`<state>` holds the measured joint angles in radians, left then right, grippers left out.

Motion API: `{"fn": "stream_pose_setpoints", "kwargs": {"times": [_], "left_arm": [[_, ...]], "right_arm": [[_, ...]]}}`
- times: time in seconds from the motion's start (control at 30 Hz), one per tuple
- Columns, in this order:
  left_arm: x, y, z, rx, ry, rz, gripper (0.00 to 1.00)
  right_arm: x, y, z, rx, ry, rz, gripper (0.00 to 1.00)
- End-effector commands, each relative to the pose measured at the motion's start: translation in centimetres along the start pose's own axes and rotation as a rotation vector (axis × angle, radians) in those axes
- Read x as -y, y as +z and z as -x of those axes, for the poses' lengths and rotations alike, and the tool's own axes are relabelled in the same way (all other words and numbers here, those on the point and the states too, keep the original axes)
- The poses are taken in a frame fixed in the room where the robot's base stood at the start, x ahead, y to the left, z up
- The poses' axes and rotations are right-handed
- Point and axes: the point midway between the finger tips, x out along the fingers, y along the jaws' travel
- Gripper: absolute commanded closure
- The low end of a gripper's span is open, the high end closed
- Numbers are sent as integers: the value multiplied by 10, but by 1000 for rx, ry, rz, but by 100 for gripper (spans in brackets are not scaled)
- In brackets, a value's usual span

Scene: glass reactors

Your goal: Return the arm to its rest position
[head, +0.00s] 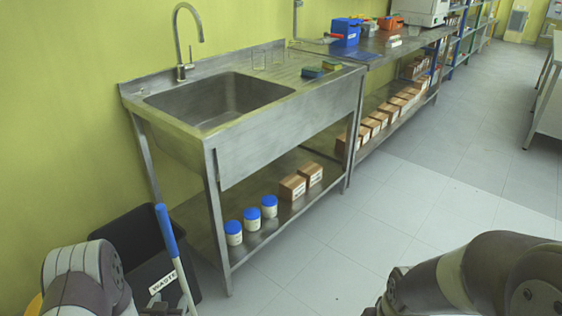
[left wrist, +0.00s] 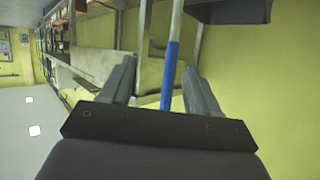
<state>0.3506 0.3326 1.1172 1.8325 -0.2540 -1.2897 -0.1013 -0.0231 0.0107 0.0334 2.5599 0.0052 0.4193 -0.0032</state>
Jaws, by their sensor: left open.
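My left arm (head: 85,275) is at the bottom left of the head view, beside a blue-and-white pole (head: 168,232). Its gripper is not clearly seen there. In the left wrist view my left gripper (left wrist: 158,75) is open, its two fingers spread with nothing gripped. The pole (left wrist: 173,65) shows between the fingers in that view; I cannot tell how far it is from them. My right arm (head: 475,275) is folded in at the bottom right of the head view; its gripper is not visible.
A black waste bin (head: 125,245) stands by the pole, close to my left arm. A steel sink bench (head: 290,120) runs along the yellow wall, with blue-lidded jars (head: 252,219) and cardboard boxes (head: 292,187) on its lower shelf. The tiled floor (head: 400,205) is clear.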

Motion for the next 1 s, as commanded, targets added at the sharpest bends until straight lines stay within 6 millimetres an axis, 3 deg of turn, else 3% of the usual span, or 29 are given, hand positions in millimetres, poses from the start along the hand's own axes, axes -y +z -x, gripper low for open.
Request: {"fn": "stream_pose_setpoints", "kwargs": {"times": [0.13, 0.27, 0.47, 0.63, 0.7, 1.0], "left_arm": [[-12, -20, -1, 197, 27, -26, 39], [-29, -37, 23, 418, 45, -39, 39], [-59, -51, 106, 769, 72, -36, 39], [-80, -53, 192, 1024, 104, -34, 39], [-76, -94, 212, 1034, 101, -30, 39], [-69, -201, 258, 1033, 100, -30, 39]], "right_arm": [[0, 0, 0, 0, 0, 0, 57], [0, 0, 0, 0, 0, 0, 57], [0, 0, 0, 0, 0, 0, 57], [0, 0, 0, 0, 0, 0, 57], [0, -5, 48, 2, 0, 0, 57], [0, -20, 164, 0, 0, 0, 57]]}}
